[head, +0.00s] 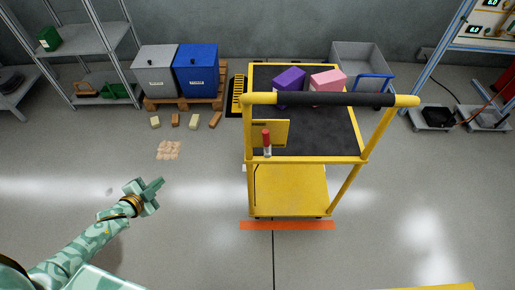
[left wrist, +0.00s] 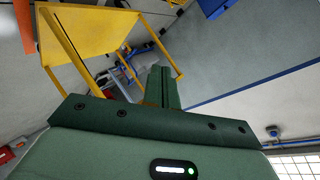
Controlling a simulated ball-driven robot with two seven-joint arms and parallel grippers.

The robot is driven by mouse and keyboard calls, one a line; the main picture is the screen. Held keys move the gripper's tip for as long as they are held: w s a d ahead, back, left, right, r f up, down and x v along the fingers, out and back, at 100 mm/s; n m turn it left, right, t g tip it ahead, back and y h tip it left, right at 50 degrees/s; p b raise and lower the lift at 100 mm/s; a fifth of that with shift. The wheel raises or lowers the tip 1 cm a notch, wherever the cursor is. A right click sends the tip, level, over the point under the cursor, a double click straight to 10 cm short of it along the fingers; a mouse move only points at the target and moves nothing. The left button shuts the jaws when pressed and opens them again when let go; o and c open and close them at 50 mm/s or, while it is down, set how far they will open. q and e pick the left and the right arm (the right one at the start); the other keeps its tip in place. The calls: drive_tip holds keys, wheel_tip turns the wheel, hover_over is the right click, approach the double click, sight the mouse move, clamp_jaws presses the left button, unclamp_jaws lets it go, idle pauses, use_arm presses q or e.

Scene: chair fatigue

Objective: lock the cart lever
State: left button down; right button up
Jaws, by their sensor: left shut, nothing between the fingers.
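The yellow cart (head: 290,190) stands in the middle of the head view, with a black handle bar across its near top. The cart lever (head: 267,142), with a red tip and a pale lower part, stands upright in front of a small yellow plate on the cart's near left. My left gripper (head: 158,185) is over open floor, to the left of the cart and apart from it. Its fingers are shut and empty. The left wrist view shows the shut fingers (left wrist: 161,88) and the cart (left wrist: 85,32) beyond, tilted. My right gripper is not in view.
A purple box (head: 290,80) and a pink box (head: 328,80) sit on the cart's black top. Grey and blue bins (head: 196,72) stand on a pallet behind left, with several small blocks on the floor before them. An orange floor strip (head: 288,226) lies in front of the cart.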

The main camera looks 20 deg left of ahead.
sight(266, 143)
use_arm(q)
drive_tip(key=w+d+r+m+t+h+b, duration=0.2)
drive_tip(key=w+d+r+m+h+b, duration=0.2)
drive_tip(key=w+d+r+m+h, duration=0.35)
drive_tip(key=s+d+r+m+g+h, duration=0.3)
drive_tip(key=d+r+m+g+h, duration=0.2)
drive_tip(key=d+r+m+h, duration=0.4)
wheel_tip(266, 143, up, 3)
drive_tip(key=m, duration=0.3)
drive_tip(key=shift+s+f+g, duration=0.15)
drive_tip(key=shift+s+g, duration=0.15)
drive_tip(key=shift+g, duration=0.1)
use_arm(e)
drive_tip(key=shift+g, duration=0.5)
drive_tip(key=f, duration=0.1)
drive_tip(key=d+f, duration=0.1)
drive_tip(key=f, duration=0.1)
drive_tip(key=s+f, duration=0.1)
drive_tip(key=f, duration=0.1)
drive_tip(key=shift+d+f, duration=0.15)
